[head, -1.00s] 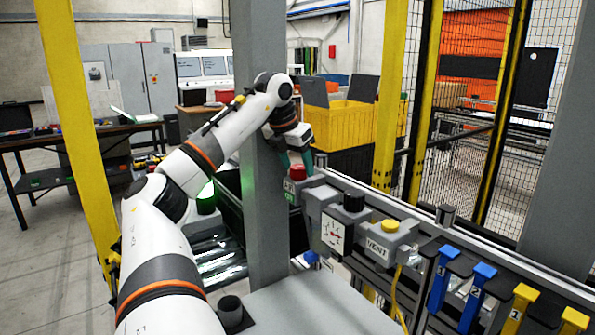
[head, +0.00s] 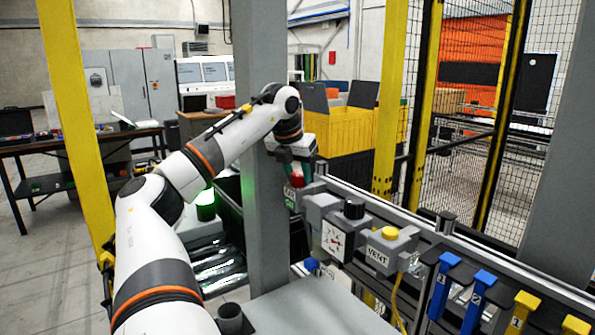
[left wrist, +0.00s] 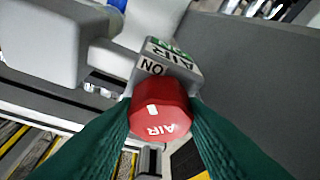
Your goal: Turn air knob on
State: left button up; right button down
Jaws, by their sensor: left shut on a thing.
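The air knob (left wrist: 160,107) is red, with a white mark and the word AIR on its face. It sits on a grey block (left wrist: 171,62) labelled AIR and ON. In the left wrist view my left gripper (left wrist: 161,118) has its green fingers on both sides of the knob, shut on it. In the head view the red knob (head: 297,180) shows small beside the grey post, with the left gripper (head: 296,170) over it. The fingers partly hide it there. My right gripper is not in view.
A grey post (head: 262,200) stands close beside my left arm. To the right on the rail are a black knob (head: 354,209), a yellow VENT button (head: 390,233), and blue (head: 440,285) and yellow (head: 522,312) levers. A yellow crate (head: 345,127) stands behind.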

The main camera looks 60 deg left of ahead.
pick_arm(q)
jog(key=shift+n, duration=0.6)
jog(key=o, duration=1)
jog(key=p+v, duration=0.1)
jog(key=v, duration=1.1)
jog(key=shift+d, duration=0.2)
jog(key=shift+w+f, duration=0.1)
